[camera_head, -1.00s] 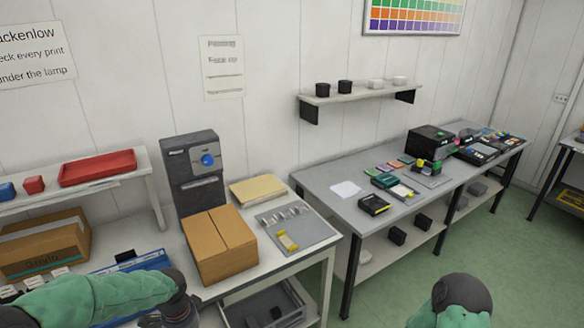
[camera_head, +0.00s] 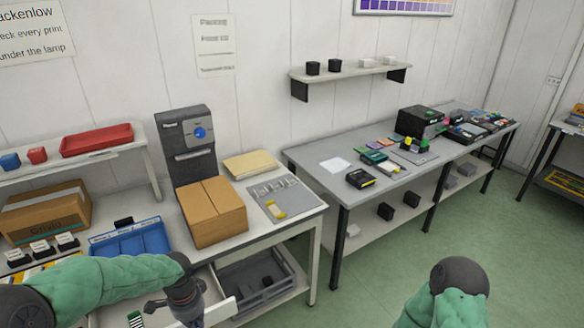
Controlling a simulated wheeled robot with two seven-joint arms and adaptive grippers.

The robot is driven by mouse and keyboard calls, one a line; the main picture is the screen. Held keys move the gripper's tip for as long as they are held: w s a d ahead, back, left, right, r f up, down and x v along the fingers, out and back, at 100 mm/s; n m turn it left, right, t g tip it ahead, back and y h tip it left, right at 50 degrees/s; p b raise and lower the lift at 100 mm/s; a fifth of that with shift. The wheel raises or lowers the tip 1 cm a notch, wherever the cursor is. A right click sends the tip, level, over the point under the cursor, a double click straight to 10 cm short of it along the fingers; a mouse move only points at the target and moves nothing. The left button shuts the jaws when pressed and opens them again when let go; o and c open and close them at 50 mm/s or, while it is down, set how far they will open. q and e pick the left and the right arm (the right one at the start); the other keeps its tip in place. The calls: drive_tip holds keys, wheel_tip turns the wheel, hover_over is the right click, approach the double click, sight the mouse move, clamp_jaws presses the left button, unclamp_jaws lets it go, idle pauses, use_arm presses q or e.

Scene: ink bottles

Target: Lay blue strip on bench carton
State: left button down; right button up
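The bench carton (camera_head: 213,212) is a closed brown box on the white bench, in front of a dark grey machine. Its flat top is bare. I cannot make out a blue strip.
A blue tray (camera_head: 132,238) lies left of the carton. A grey mat (camera_head: 284,199) with small pieces lies right of the carton. A grey crate (camera_head: 255,281) sits below the bench.

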use_arm(q)
drive_tip(key=shift+w+d+f+n, duration=0.15)
drive_tip(key=shift+f+n, duration=0.15)
drive_tip(key=shift+f, duration=0.25)
drive_tip(key=w+d+f+n+b, duration=0.1)
drive_tip(key=d+f+n+b, duration=0.6)
drive_tip(key=f, duration=0.5)
drive_tip(key=n+b, duration=0.1)
drive_tip(key=n, duration=0.1)
drive_tip(key=shift+w+d+n+b, duration=0.15)
drive_tip(key=shift+d+n+b, duration=0.15)
drive_tip(key=shift+n+b, duration=0.1)
use_arm(e)
wheel_tip(320, 180, down, 9)
use_arm(q)
drive_tip(key=shift+f, duration=0.1)
use_arm(e)
drive_tip(key=shift+c, duration=0.5)
use_arm(q)
drive_tip(key=shift+d, duration=0.15)
